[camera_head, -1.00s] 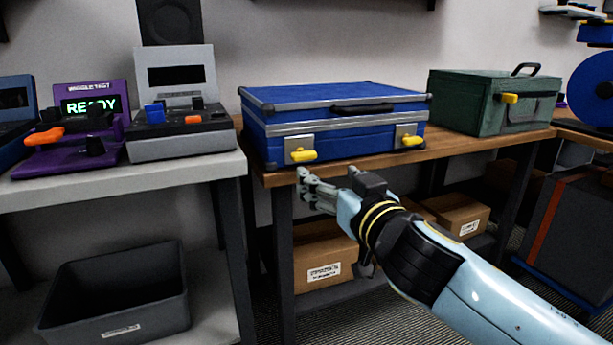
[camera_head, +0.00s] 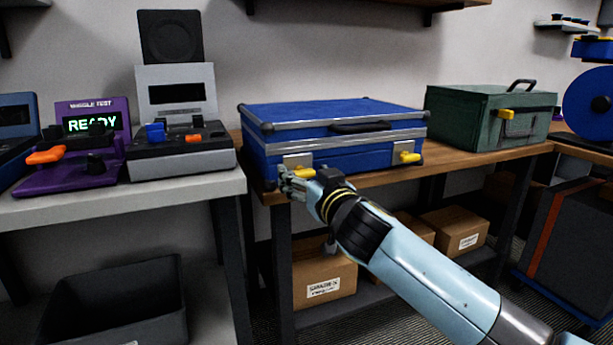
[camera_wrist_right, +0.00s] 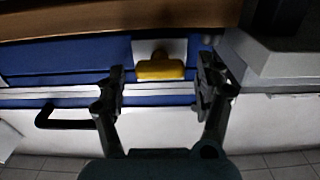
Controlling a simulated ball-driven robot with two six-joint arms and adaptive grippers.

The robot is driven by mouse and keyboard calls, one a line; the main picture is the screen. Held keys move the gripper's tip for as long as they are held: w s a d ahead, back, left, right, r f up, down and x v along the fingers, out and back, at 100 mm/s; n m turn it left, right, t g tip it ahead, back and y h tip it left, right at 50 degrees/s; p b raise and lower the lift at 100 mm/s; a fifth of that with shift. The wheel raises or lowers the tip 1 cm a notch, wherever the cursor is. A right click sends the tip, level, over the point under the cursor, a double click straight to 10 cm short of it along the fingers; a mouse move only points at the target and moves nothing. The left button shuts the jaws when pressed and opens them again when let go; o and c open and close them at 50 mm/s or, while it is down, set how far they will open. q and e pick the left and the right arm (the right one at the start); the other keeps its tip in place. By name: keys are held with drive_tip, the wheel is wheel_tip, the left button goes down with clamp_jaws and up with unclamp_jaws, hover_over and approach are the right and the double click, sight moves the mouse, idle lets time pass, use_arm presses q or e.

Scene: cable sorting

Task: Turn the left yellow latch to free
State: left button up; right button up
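The blue case (camera_head: 335,118) with silver trim lies shut on the wooden bench. Its left yellow latch (camera_head: 304,172) sits on a silver plate at the case's front left and is partly hidden by my right gripper (camera_head: 297,178). The right yellow latch (camera_head: 410,157) is on the front right. In the right wrist view the yellow latch (camera_wrist_right: 161,70) shows between and beyond the two spread fingers of my right gripper (camera_wrist_right: 160,92), not gripped. That gripper is open and empty. My left gripper is not in view.
A grey table (camera_head: 120,206) on the left holds a purple tester (camera_head: 75,172) and a grey device (camera_head: 180,147). A green case (camera_head: 480,125) stands farther right on the wooden bench (camera_head: 455,162). Cardboard boxes (camera_head: 323,275) lie on the shelf below.

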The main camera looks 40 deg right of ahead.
drive_tip(key=c, duration=1)
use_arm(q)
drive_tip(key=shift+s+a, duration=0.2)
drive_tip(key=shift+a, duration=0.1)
use_arm(e)
drive_tip(key=n, duration=0.2)
drive_tip(key=shift+n, duration=0.3)
drive_tip(key=shift+n+p, duration=0.35)
drive_tip(key=shift+n, duration=0.55)
drive_tip(key=n, duration=0.2)
drive_tip(key=shift+a+n, duration=0.1)
drive_tip(key=shift+n, duration=0.3)
drive_tip(key=n+p, duration=0.1)
drive_tip(key=n, duration=0.4)
drive_tip(key=shift+f, duration=0.1)
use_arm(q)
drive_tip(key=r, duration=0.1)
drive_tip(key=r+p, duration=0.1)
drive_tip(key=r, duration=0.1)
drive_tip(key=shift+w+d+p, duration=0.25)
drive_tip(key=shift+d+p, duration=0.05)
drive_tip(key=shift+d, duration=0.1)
use_arm(e)
drive_tip(key=n, duration=0.5)
drive_tip(key=shift+a+f+n, duration=0.1)
drive_tip(key=shift+f+n, duration=0.05)
drive_tip(key=shift+n, duration=0.15)
